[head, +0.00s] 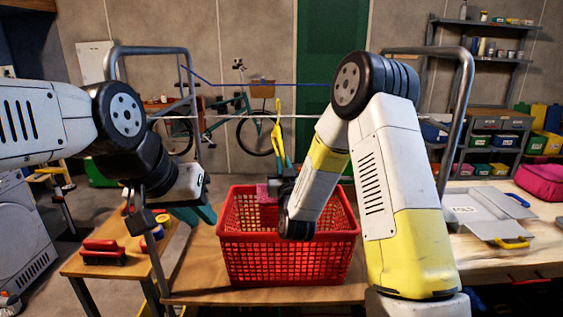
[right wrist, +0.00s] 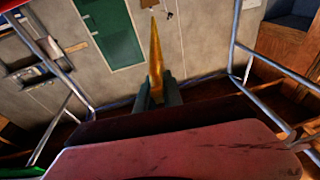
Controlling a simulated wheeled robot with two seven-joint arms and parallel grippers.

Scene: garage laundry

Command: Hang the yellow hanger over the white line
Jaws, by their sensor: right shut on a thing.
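The yellow hanger (head: 277,132) stands upright, seen nearly edge-on, in my right gripper (head: 285,168), which is shut on its lower part. It also shows in the right wrist view (right wrist: 155,55), rising between the fingers (right wrist: 158,96). The white line (head: 232,117) runs level between the metal posts. In the head view the hanger's upper part crosses the line's height; I cannot tell whether they touch or which is nearer. My left gripper (head: 178,215) is low at the left, away from the hanger, its fingers partly hidden.
A blue line (head: 245,84) runs above the white one. Grey metal posts (head: 190,75) and (head: 462,110) stand on both sides. A red basket (head: 288,240) sits on the wooden table (head: 240,293) below my right gripper. A red brush (head: 103,252) lies at the left.

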